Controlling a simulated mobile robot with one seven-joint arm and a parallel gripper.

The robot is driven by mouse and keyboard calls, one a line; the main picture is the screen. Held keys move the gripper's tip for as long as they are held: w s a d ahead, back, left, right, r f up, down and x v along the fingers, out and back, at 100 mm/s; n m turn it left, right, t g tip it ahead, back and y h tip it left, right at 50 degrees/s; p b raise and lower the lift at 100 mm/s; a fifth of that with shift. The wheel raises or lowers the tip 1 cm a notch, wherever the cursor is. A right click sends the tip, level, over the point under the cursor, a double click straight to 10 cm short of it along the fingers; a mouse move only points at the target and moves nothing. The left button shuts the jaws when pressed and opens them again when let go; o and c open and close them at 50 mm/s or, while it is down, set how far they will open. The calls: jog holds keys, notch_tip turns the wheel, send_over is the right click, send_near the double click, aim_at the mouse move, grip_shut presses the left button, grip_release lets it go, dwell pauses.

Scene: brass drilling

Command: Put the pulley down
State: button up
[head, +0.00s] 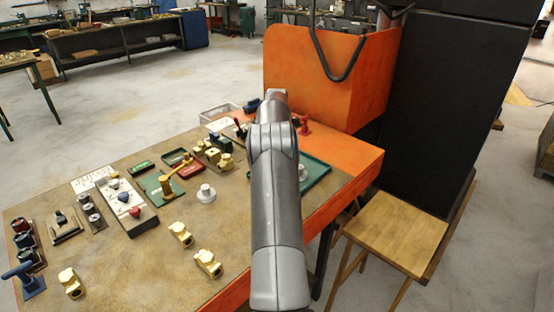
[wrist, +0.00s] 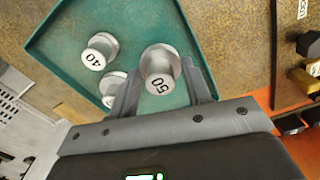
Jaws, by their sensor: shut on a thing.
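A grey metal pulley marked 50 (wrist: 158,68) is between the two fingers of my gripper (wrist: 164,84) in the wrist view. The fingers are shut on it. It is over the green tray (wrist: 75,28); I cannot tell whether it touches the tray floor. A pulley marked 40 (wrist: 99,52) and another grey pulley (wrist: 112,87) are in the tray to its left, the latter partly hidden by a finger. In the head view my arm hides the gripper and much of the green tray (head: 319,170). A grey pulley part (head: 303,172) shows beside the arm.
Another grey pulley (head: 206,194) stands on the brown table. Several brass fittings (head: 208,263) lie at the front. A long block with coloured knobs (head: 127,204) is at left. An orange machine housing (head: 330,75) rises behind the table; a wooden stool (head: 405,235) stands right.

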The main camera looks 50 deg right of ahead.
jog(key=shift+f, duration=1.85)
jog(key=shift+f, duration=0.1)
jog(key=o, duration=1)
jog(key=shift+o, duration=0.2)
